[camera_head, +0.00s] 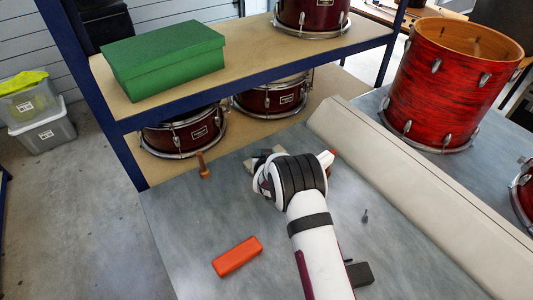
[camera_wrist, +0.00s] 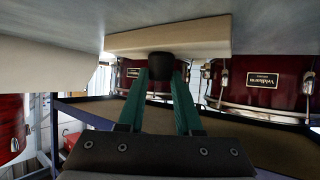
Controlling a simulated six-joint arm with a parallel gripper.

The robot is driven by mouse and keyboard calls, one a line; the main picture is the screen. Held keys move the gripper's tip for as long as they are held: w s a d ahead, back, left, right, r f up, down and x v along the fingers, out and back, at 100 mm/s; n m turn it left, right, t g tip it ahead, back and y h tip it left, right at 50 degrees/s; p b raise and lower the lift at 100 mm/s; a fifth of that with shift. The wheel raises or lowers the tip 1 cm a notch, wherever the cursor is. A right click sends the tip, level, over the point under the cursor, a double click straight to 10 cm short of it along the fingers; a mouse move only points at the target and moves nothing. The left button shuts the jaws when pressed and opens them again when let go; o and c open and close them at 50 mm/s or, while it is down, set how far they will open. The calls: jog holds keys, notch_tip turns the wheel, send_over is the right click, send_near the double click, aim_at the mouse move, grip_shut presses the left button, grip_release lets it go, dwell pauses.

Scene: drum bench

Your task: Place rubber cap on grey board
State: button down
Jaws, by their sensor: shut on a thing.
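In the wrist view my gripper (camera_wrist: 160,72) has its two teal fingers shut on a black rubber cap (camera_wrist: 160,64). A pale, beige-looking board (camera_wrist: 205,36) lies on the table just beyond the cap; the cap overlaps its edge in the picture. I cannot tell whether cap and board touch. In the head view my arm hides the fingertips and the cap. A greyish piece (camera_head: 250,163) that may be the board shows partly behind my wrist.
An orange block (camera_head: 237,257) and a brown peg-like piece (camera_head: 203,165) are on the grey table (camera_head: 190,215). A small grey piece (camera_head: 365,216) and a dark block (camera_head: 359,273) lie right of my arm. A drum shelf (camera_head: 245,77) stands behind; a red drum (camera_head: 445,85) is at the right.

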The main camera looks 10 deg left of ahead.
jog(key=c, duration=0.6)
grip_release()
jog(key=shift+f, duration=0.1)
jog(key=shift+s+r, duration=0.2)
jog(key=shift+r, duration=0.05)
jog(key=v, duration=1.1)
jog(key=shift+s, duration=0.3)
